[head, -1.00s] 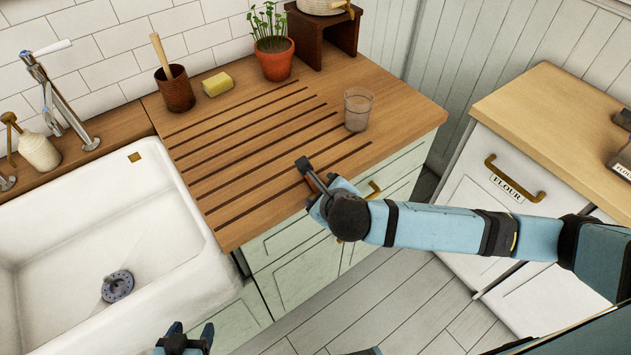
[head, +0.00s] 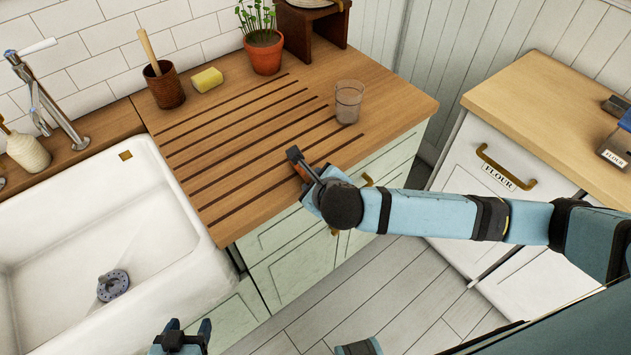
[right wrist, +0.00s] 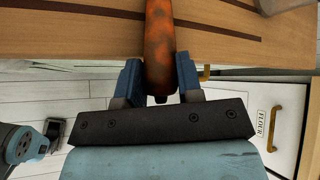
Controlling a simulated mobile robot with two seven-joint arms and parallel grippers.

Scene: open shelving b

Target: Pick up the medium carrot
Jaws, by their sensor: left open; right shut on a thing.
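My right gripper (head: 301,168) is at the front edge of the wooden drainboard, its arm coming in from the right. In the right wrist view its two blue fingers (right wrist: 160,78) are closed on either side of an orange, mottled carrot (right wrist: 158,42). The carrot points away from the gripper over the counter, and its far end runs out of that view. In the head view the fingers hide most of it, with only a bit of orange showing. I cannot tell whether it touches the wood. My left gripper (head: 182,335) is open and empty at the bottom edge.
A glass (head: 348,102) stands on the grooved drainboard (head: 240,150) behind my right gripper. A potted plant (head: 263,50), a yellow sponge (head: 207,80) and a brown cup (head: 164,88) stand farther back. A white sink (head: 70,240) is at the left.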

